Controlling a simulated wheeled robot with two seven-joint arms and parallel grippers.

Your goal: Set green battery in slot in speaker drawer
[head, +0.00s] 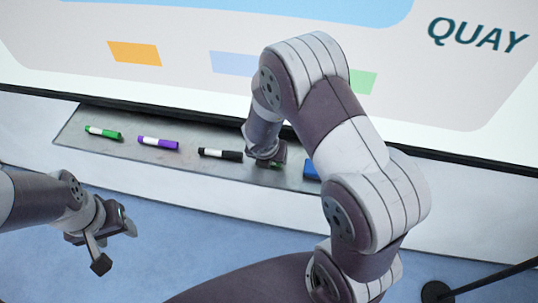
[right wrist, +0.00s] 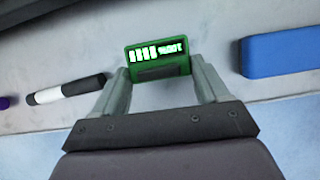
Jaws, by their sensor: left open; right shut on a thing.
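The green battery (right wrist: 158,52) is held between the two fingers of my right gripper (right wrist: 159,76) in the right wrist view. Its face shows white bars and small white lettering. In the head view a bit of the battery (head: 276,165) shows green under my right gripper (head: 268,160), over the grey tray below the board. I cannot tell whether the battery touches the tray. My left gripper (head: 116,247) is open and empty at the lower left, over the blue floor. The speaker drawer and its slot are not in view.
The tray (head: 75,130) holds a green marker (head: 103,133), a purple marker (head: 158,143), a black-and-white marker (head: 220,154) and a blue block (head: 311,170), partly hidden by my right arm. The board (head: 180,25) rises behind. A dark stand (head: 436,292) is at the lower right.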

